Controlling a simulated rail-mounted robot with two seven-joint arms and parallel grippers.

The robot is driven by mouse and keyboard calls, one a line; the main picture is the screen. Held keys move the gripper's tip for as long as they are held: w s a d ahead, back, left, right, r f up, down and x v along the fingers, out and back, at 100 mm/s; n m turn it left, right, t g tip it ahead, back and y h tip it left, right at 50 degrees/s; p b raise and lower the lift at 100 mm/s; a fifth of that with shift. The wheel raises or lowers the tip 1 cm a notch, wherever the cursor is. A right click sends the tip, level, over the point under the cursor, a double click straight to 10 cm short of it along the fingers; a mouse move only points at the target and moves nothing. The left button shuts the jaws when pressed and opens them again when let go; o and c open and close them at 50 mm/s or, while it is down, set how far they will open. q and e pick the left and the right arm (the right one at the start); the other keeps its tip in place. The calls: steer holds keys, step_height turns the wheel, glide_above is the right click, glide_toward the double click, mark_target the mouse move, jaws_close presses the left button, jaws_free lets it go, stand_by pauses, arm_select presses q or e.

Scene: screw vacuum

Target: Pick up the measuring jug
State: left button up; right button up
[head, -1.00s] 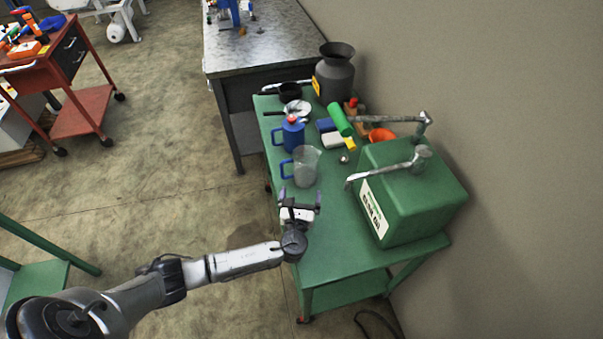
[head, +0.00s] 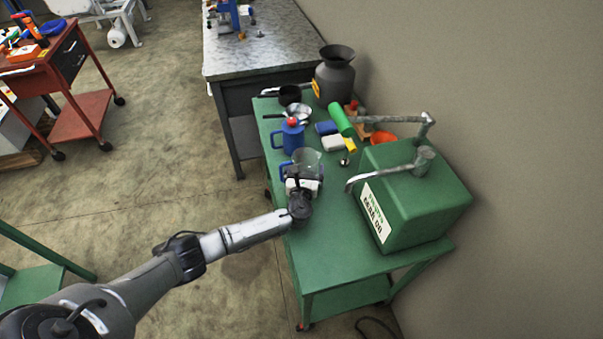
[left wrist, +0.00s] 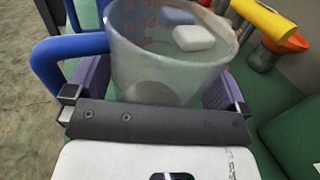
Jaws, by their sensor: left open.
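The measuring jug (head: 309,160) is clear with a blue handle and stands upright on the green table (head: 335,240). In the left wrist view the jug (left wrist: 165,65) fills the middle, with its blue handle (left wrist: 65,55) to the left. My left gripper (head: 304,178) is open at the near side of the jug and hides its lower part in the head view. In the left wrist view the fingers of my left gripper (left wrist: 160,95) lie on either side of the jug. I cannot tell whether they touch it. My right gripper is not in view.
A blue jug (head: 288,139) with a red top stands just behind. A green box machine (head: 420,210) with metal levers is close on the right. The table's front is clear.

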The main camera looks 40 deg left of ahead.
arm_select(q)
steer(key=shift+w+a, duration=0.15)
steer(key=shift+w, duration=0.05)
steer(key=c, duration=0.8)
steer(key=shift+c, duration=0.2)
steer(key=shift+r, duration=0.1)
